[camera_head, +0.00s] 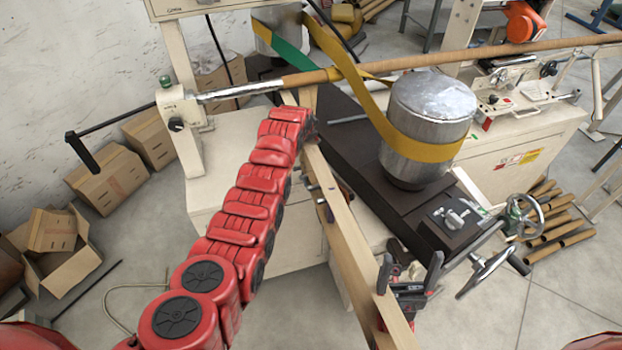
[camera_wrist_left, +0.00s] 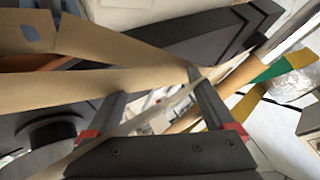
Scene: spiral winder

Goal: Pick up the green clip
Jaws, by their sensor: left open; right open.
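I cannot make out a separate green clip in either view. A green stretch of the belt (camera_head: 291,58) shows at the top of the head view, and green on the belt (camera_wrist_left: 272,71) shows at the right of the left wrist view. My left gripper (camera_wrist_left: 157,84) is open, with its fingers spread around or beside a tan strip; I cannot tell which. In the head view its fingers are hidden beyond my arm.
A silver drum (camera_head: 432,108) with a yellow belt (camera_head: 420,147) stands on the dark machine bed (camera_head: 345,140). A long mandrel (camera_head: 450,57) crosses above. A handwheel (camera_head: 523,214) is at the right. Cardboard boxes (camera_head: 110,180) lie on the floor at the left.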

